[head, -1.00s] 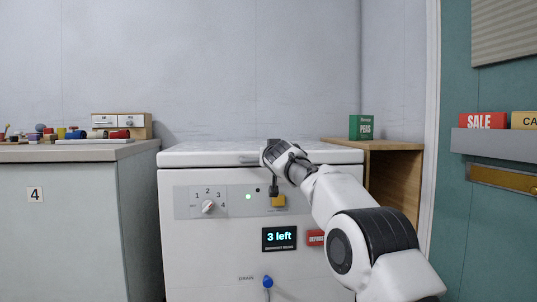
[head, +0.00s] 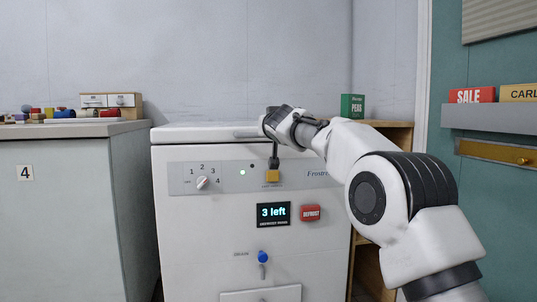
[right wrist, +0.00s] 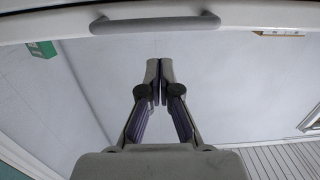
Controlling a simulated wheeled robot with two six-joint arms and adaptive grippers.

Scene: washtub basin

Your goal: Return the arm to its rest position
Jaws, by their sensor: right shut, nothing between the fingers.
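My right arm comes in from the right of the head view. Its gripper (head: 275,160) points down in front of the white appliance's control panel (head: 188,178). The fingertips appear just above a small yellow block (head: 272,176) on that panel; I cannot tell whether they touch it. In the right wrist view the gripper (right wrist: 160,64) has its two fingers together with nothing between them. The wrist picture is upside down and shows the lid handle (right wrist: 155,23) along its top edge. My left gripper is not in view.
A grey cabinet (head: 65,200) stands left; a wooden shelf unit (head: 392,135) with a green box (head: 352,106) stands right.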

